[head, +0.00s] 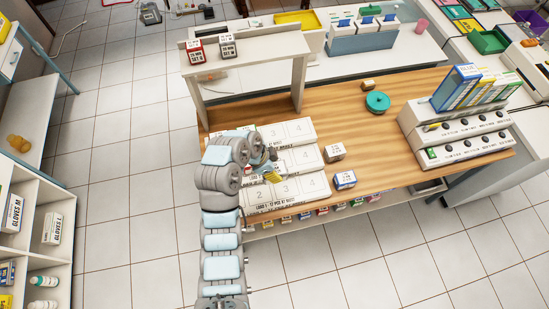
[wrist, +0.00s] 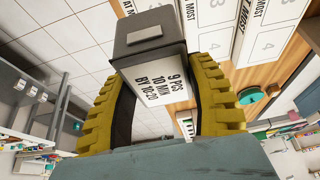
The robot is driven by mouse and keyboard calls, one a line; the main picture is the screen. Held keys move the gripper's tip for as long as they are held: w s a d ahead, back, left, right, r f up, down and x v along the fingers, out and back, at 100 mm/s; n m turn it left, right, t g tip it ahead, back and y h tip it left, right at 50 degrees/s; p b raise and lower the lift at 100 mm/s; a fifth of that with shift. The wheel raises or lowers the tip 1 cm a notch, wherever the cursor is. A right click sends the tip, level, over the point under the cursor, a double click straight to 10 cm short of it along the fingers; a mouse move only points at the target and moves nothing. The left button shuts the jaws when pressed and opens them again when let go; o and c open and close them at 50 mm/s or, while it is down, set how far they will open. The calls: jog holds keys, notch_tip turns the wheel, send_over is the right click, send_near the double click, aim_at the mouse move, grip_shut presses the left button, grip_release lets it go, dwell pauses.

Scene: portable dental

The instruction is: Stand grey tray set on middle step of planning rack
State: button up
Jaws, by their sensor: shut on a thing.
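The grey tray set (wrist: 150,45) is a dark grey box with a white label reading 9 PCS, 10 MIN, BY 10:20. My gripper (wrist: 160,90) has yellow ribbed fingers shut on its sides. In the head view my gripper (head: 271,174) is over the planning rack, and the box in it is hard to make out. The planning rack (head: 314,188) is a white stepped stand with numbered places. Its middle step (head: 307,156) is partly covered by my arm on the left. I cannot tell whether the box touches the rack.
A teal round container (head: 377,102) sits farther back. A white raised shelf (head: 250,68) stands behind the rack. Another stepped stand (head: 460,140) is at right.

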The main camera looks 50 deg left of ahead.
jog(key=shift+w+a+f+b, duration=0.8)
jog(key=shift+w+a+f, duration=0.3)
jog(key=shift+w+f, duration=0.4)
jog(key=shift+w+a+f+b, duration=0.75)
jog(key=shift+w+a+f, duration=0.5)
jog(key=shift+w, duration=0.4)
jog(key=shift+w+a+f+b, duration=0.8)
jog(key=shift+w+a+f, duration=0.2)
jog(key=shift+w+f, duration=0.55)
jog(key=shift+w+f, duration=0.1)
jog(key=shift+f, duration=0.05)
jog(key=shift+a+f+p, duration=0.1)
jog(key=shift+f+p, duration=0.2)
jog(key=shift+f, duration=1.25)
jog(key=shift+f, duration=0.2)
jog(key=o, duration=1.2)
